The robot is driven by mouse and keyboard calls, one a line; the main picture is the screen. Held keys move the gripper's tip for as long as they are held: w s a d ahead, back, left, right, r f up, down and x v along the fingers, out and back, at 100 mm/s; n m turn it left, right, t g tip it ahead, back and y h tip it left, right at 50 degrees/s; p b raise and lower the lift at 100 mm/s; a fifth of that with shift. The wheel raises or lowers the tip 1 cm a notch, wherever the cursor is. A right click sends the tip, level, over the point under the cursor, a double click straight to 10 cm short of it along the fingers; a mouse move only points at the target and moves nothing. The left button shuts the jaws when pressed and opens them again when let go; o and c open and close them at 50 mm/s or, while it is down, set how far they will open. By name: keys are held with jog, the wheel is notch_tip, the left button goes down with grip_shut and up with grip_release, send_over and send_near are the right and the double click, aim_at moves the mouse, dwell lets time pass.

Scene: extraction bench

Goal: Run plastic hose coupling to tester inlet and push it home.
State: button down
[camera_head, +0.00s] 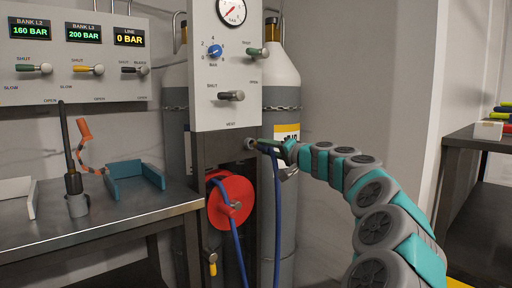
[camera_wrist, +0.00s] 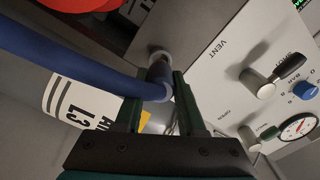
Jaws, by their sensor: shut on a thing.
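The tester is a white panel (camera_head: 226,110) with a gauge, knob and levers; its face also shows in the wrist view (camera_wrist: 225,75). The round grey inlet (camera_head: 250,144) sits just below the panel and is partly seen in the wrist view (camera_wrist: 158,54). The blue hose (camera_head: 277,205) hangs down from the coupling.
A red hose reel (camera_head: 231,199) is below the inlet. Gas cylinders (camera_head: 282,90) stand behind the panel. A metal bench (camera_head: 110,222) with a teal tray (camera_head: 130,188) is at left. A dark shelf (camera_head: 470,141) is at far right.

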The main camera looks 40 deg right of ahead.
jog(key=shift+s+b, duration=0.3)
jog(key=shift+s, duration=0.8)
